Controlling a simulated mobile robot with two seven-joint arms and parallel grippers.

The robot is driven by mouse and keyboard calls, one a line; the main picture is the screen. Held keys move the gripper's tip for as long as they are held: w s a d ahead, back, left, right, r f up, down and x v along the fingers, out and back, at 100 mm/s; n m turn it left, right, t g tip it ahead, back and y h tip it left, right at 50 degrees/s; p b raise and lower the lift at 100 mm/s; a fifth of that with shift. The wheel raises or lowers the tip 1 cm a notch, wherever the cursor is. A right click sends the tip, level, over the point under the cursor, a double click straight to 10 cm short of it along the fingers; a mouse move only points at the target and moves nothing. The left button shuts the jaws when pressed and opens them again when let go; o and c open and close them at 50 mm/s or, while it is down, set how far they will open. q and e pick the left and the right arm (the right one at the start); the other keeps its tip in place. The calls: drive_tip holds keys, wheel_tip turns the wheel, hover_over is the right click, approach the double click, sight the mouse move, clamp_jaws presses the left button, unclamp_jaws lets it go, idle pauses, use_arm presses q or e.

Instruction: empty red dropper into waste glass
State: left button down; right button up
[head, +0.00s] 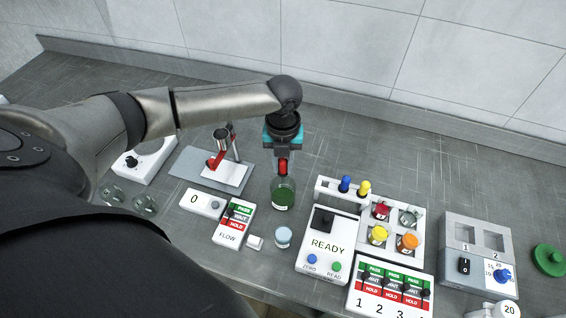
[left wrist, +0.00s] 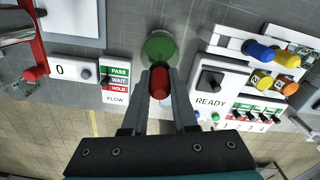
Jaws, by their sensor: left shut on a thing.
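My left gripper (head: 283,160) is shut on the red bulb of the red dropper (head: 283,167). In the left wrist view the red bulb (left wrist: 160,83) sits between the two fingertips. A clear glass vessel with dark green contents (head: 283,196) stands directly below the dropper. It also shows just beyond the bulb in the left wrist view (left wrist: 157,46). The dropper's tip is hidden, so I cannot tell how far it reaches into the vessel. No readable label shows which vessel is the waste glass. My right gripper is not in view.
A small glass with pale contents (head: 283,237) stands in front of the green one. The READY box (head: 327,242) and a rack with blue and yellow droppers (head: 327,187) stand to the right. The FLOW card (head: 234,223) and a red-handled stand (head: 222,143) are left.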

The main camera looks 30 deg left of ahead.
use_arm(q)
drive_tip(key=shift+r+p, duration=2.15)
drive_tip(key=shift+p, duration=0.15)
drive_tip(key=shift+r, duration=0.8)
